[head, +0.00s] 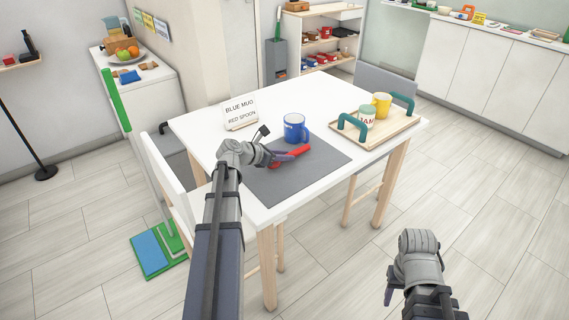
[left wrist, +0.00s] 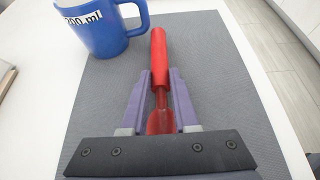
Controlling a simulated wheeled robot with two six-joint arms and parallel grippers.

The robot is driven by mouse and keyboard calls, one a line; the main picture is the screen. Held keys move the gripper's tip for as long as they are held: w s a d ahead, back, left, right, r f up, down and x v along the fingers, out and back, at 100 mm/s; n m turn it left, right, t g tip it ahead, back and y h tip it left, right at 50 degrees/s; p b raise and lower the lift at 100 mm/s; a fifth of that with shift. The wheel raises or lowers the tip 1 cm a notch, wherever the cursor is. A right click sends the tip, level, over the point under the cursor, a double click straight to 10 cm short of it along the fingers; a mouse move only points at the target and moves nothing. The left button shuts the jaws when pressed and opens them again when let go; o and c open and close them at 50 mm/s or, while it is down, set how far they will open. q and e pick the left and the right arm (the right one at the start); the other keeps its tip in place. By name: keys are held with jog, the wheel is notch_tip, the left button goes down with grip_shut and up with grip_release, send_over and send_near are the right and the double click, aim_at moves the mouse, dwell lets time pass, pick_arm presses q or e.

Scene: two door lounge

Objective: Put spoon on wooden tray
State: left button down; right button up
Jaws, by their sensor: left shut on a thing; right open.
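The red spoon (head: 292,154) is at the grey mat, in front of the blue mug (head: 295,128). My left gripper (head: 274,158) is shut on it; in the left wrist view the purple fingers (left wrist: 161,92) flank the neck of the spoon (left wrist: 159,58), its handle pointing away. I cannot tell whether the spoon touches the mat. The wooden tray (head: 404,132) with two green handles is at the table's right end. It holds a jam jar (head: 367,115) and a yellow mug (head: 381,104). My right gripper (head: 391,290) is open, over the floor at lower right, its fingers partly hidden.
The blue mug (left wrist: 104,30) stands close to the left of the spoon. A white sign (head: 240,113) reading "BLUE MUG, RED SPOON" stands at the back left of the white table (head: 196,131). The tray's front part looks bare.

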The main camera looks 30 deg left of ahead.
pick_arm(q)
jog(key=shift+f, duration=0.3)
pick_arm(e)
jog(key=shift+f, duration=0.3)
pick_arm(q)
jog(key=shift+f, duration=0.2)
jog(key=c, duration=0.7)
grip_release()
pick_arm(e)
jog(key=shift+f, duration=0.15)
pick_arm(q)
jog(key=shift+r, duration=0.15)
